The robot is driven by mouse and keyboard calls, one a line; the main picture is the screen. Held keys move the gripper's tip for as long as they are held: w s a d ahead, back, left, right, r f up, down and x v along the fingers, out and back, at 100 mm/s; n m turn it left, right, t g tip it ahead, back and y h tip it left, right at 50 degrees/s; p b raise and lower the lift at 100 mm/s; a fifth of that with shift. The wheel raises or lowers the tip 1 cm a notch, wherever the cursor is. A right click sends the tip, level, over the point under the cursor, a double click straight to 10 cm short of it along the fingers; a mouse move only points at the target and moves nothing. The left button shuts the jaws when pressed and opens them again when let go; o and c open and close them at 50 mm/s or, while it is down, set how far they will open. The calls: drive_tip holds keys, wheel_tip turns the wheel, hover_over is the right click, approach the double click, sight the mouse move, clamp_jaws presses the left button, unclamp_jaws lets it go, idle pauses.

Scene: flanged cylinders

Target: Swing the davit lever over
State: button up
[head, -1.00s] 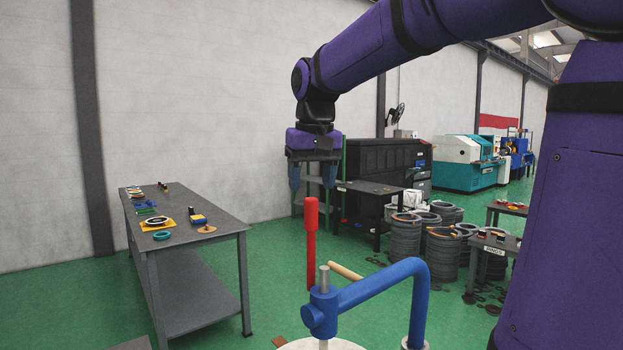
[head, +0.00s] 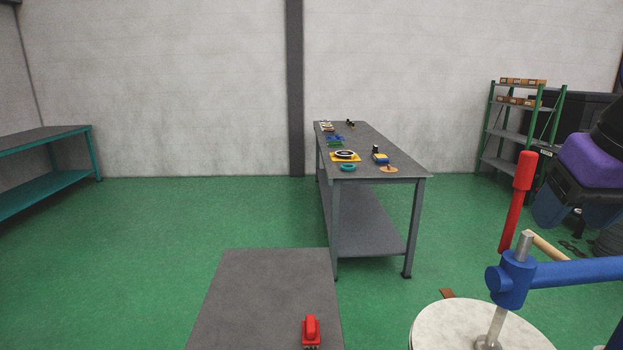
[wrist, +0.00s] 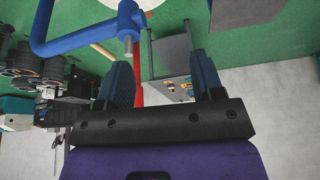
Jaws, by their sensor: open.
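The davit's blue hub (head: 512,280) and blue arm (head: 580,273) stand at the right of the head view, above a round white lid (head: 450,328). The red grip of the lever (head: 522,172) points up, leaning slightly right. A wooden handle (head: 548,247) sticks out behind the hub. My gripper (wrist: 160,62) is open, with blue fingers apart at left and right in the wrist view. The red lever (wrist: 138,92) shows between them, nearer the left finger; contact cannot be told. In the head view my gripper is at the right edge, beyond the lever, its fingertips unclear.
A grey table (head: 367,192) with small parts stands behind, and a nearer grey surface (head: 262,300) carries a red item (head: 311,332). A green-framed shelf (head: 515,125) stands back right. A teal bench (head: 45,165) is at far left. Green floor is clear between.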

drive_tip(key=shift+n+t, duration=0.3)
drive_tip(key=shift+n, duration=0.1)
drive_tip(key=s+f, duration=0.3)
drive_tip(key=shift+s+a, duration=0.25)
drive_tip(key=shift+a, duration=0.15)
drive_tip(key=shift+c, duration=1)
drive_tip(key=shift+f, duration=0.15)
drive_tip(key=c, duration=0.4)
clamp_jaws()
drive_tip(key=w+d+r+m+g+y, duration=0.1)
drive_tip(key=w+d+r+m, duration=0.45)
drive_tip(key=w+d, duration=0.35)
drive_tip(key=w+d+r+m+y, duration=0.1)
drive_tip(key=w+d+r+m, duration=0.4)
drive_tip(key=w+d+m, duration=0.3)
drive_tip(key=n, duration=0.1)
hover_over(529, 189)
drive_tip(key=s+d, duration=0.1)
drive_tip(key=s, duration=0.1)
drive_tip(key=shift+w+d+f, duration=0.1)
drive_tip(key=shift+w+f, duration=0.05)
drive_tip(key=shift+f, duration=4.25)
